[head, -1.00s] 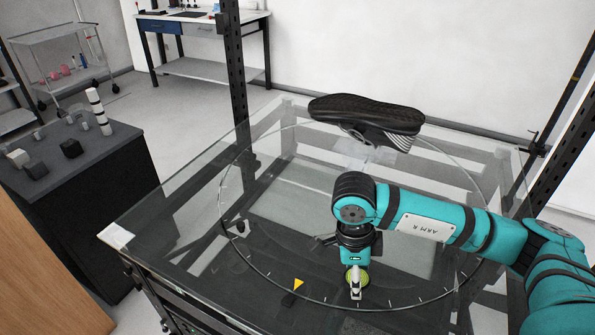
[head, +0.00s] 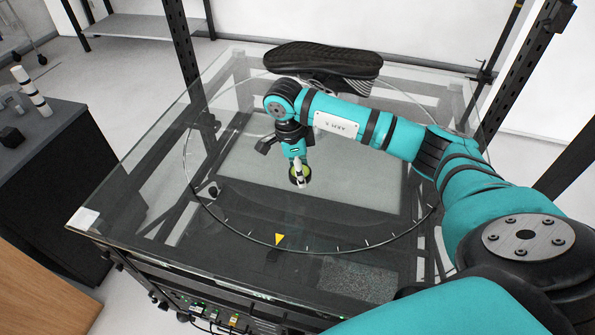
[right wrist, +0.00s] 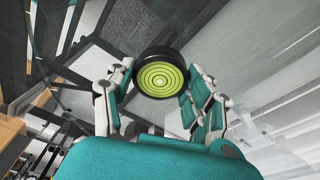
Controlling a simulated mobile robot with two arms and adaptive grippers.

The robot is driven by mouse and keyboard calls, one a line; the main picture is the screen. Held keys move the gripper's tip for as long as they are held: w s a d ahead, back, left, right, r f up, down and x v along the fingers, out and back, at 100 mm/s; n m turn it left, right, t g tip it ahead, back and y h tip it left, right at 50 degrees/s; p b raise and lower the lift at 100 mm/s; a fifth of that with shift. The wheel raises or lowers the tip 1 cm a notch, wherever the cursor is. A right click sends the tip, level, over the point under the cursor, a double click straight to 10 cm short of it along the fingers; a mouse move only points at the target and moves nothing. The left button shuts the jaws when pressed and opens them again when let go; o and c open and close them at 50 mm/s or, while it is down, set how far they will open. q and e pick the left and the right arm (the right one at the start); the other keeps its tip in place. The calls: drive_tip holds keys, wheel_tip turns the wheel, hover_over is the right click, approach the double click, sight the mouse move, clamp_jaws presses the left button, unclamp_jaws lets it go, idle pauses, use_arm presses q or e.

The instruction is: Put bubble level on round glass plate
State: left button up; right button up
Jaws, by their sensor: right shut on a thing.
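The bubble level (head: 300,176) is a small round disc with a black rim and a yellow-green face. My right gripper (head: 298,170) is shut on it over the inner part of the round glass plate (head: 375,205); whether the level touches the glass is hard to tell. In the right wrist view the level (right wrist: 160,76) shows its green ringed face between the two fingers of the gripper (right wrist: 155,88). The plate is clear, with a thin dark outline and white tick marks along its front. My left gripper is not in view.
Dark uprights (head: 186,55) rise around the glass table. A dark cabinet (head: 50,190) stands at left. The plate's front and right areas are clear.

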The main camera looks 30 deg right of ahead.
drive_tip(key=shift+w+d, duration=0.1)
drive_tip(key=shift+w, duration=0.5)
wheel_tip(320, 180, down, 4)
drive_tip(key=shift+r+p, duration=0.2)
drive_tip(key=shift+p, duration=0.55)
drive_tip(key=shift+f, duration=0.1)
drive_tip(key=o, duration=0.7)
drive_tip(key=shift+f, duration=0.1)
drive_tip(key=o, duration=0.5)
